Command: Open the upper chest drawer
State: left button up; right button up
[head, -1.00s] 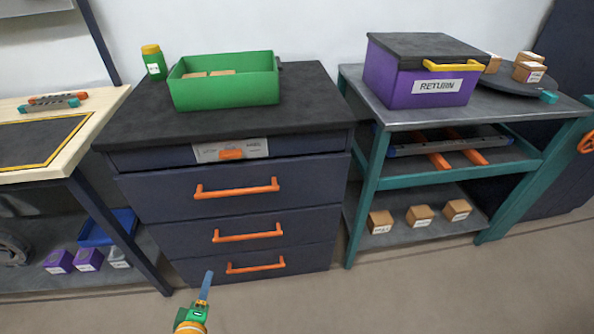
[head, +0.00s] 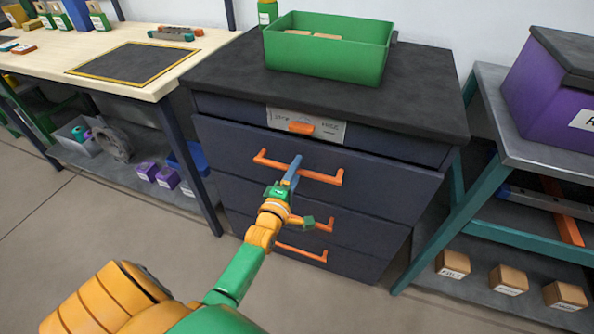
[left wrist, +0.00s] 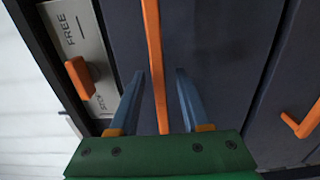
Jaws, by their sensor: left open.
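The dark chest's upper drawer (head: 240,150) has an orange bar handle (head: 325,178) and looks shut. My left gripper (head: 297,162) is at the middle of this handle, open, its blue fingers covering part of the bar in the head view. In the left wrist view, the open fingers (left wrist: 159,72) lie on either side of the orange handle (left wrist: 152,40), with a gap on both sides. How deep the bar sits between them I cannot tell. A plate (head: 333,130) above the drawer carries an orange slider (head: 300,127); it reads FREE at one end. My right gripper is not in view.
A green bin (head: 325,60) stands on the chest top. Two lower handles, the nearest one (head: 322,224) partly hidden, are below my gripper. A wooden bench (head: 170,80) stands at left, a teal-legged table (head: 480,180) with a purple box (head: 550,85) at right.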

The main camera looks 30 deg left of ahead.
pick_arm(q)
grip_shut()
dwell(1.3)
